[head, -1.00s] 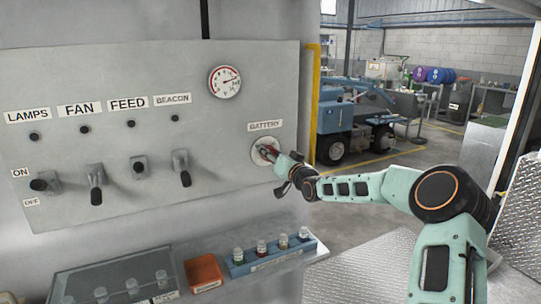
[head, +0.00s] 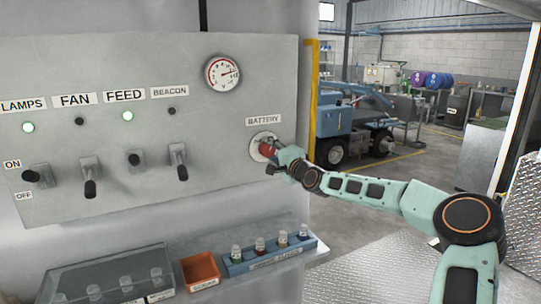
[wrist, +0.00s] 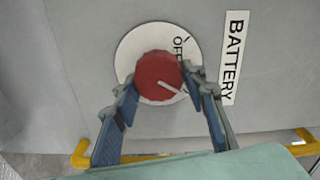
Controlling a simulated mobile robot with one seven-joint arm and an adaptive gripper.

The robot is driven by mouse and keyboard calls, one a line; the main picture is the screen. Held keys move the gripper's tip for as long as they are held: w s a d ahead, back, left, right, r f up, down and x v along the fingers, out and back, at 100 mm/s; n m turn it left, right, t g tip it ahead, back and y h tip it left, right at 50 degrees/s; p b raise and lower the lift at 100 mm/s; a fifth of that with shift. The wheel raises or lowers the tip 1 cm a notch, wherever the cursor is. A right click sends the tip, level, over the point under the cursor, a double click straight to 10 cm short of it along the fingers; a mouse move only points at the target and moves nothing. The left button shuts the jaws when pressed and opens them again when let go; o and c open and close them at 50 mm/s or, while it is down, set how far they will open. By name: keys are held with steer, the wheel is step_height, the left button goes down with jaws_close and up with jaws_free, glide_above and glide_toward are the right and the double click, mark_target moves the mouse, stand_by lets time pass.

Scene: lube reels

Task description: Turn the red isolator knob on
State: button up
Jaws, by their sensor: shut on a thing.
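The red isolator knob (head: 267,149) sits on a round white plate (wrist: 128,55) under the BATTERY label (head: 263,121) at the panel's right end. My gripper (head: 271,156) reaches it from the right and is shut on it. In the wrist view the knob (wrist: 155,72) lies between my two fingers (wrist: 162,86). Its white pointer line (wrist: 171,87) points toward the BATTERY label side, away from the word OFF (wrist: 179,48). Part of the plate is hidden behind the knob and fingers. The LAMPS light (head: 28,127) and FEED light (head: 128,116) glow green.
Several toggle switches stick out of the panel (head: 215,150) to the left. A round gauge (head: 222,73) is above the knob. A shelf below holds an orange tray (head: 200,271) and a blue rack of small bottles (head: 272,258). A yellow pipe (head: 311,100) runs beside the panel.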

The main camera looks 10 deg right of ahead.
steer(key=shift+f+m+b, duration=0.1)
steer(key=shift+m+b, duration=0.55)
steer(key=shift+m, duration=0.45)
steer(key=o, duration=1.2)
steer(key=shift+c, duration=0.2)
steer(key=v, duration=1.2)
